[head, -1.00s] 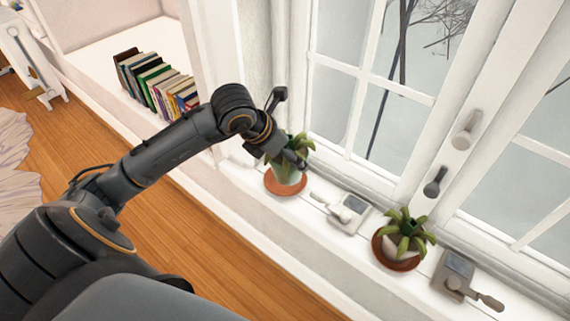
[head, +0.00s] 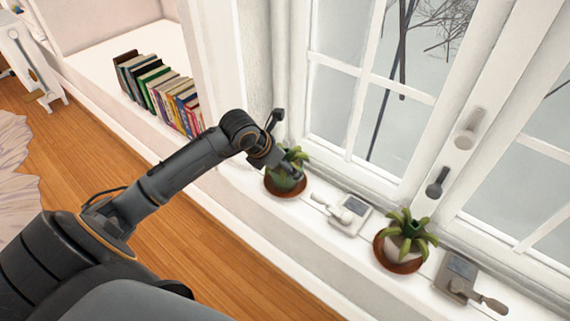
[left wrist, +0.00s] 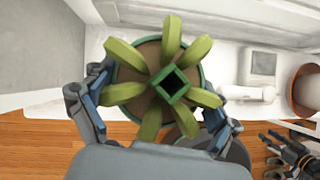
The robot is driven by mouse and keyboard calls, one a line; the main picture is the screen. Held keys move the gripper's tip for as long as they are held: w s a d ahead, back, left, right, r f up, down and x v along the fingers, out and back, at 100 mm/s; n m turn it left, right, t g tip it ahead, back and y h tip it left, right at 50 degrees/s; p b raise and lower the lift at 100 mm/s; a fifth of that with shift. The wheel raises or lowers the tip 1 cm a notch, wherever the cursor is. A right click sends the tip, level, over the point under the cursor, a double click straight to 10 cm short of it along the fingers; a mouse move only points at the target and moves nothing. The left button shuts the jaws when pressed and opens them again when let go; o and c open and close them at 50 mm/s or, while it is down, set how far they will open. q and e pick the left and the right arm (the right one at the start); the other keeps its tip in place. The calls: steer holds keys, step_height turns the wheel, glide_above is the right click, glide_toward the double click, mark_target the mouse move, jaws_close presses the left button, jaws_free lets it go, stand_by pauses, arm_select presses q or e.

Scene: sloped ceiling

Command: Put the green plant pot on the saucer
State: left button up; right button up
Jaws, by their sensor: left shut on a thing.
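The green plant pot (head: 286,182), holding a spiky green plant, is at the left end of the white window sill in the head view. My left gripper (head: 279,158) is shut on it from above. In the left wrist view the pot's green rim (left wrist: 197,60) and brown soil lie between the two fingers of my left gripper (left wrist: 158,108). A terracotta saucer (head: 287,194) lies directly beneath the pot. I cannot tell whether the pot touches it. Dark jointed parts, seemingly my right gripper (left wrist: 292,152), show small at the lower right of the wrist view.
A second plant in a pale pot (head: 402,245) stands on another terracotta saucer (head: 397,266) farther right. A small grey-white device (head: 348,211) sits between the plants, another (head: 460,277) at the right. Books (head: 157,90) stand at upper left. The window is behind the sill.

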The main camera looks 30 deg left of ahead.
arm_select(q)
steer(key=o, duration=1.5)
steer(key=shift+o, duration=0.2)
arm_select(e)
steer(key=shift+s+f, duration=0.1)
steer(key=shift+s, duration=0.05)
arm_select(q)
steer(key=p+v, duration=0.1)
steer(key=v, duration=1.1)
arm_select(e)
steer(key=f, duration=0.1)
steer(key=s+f, duration=0.2)
steer(key=shift+d+f, duration=0.25)
arm_select(q)
steer(key=shift+d, duration=0.1)
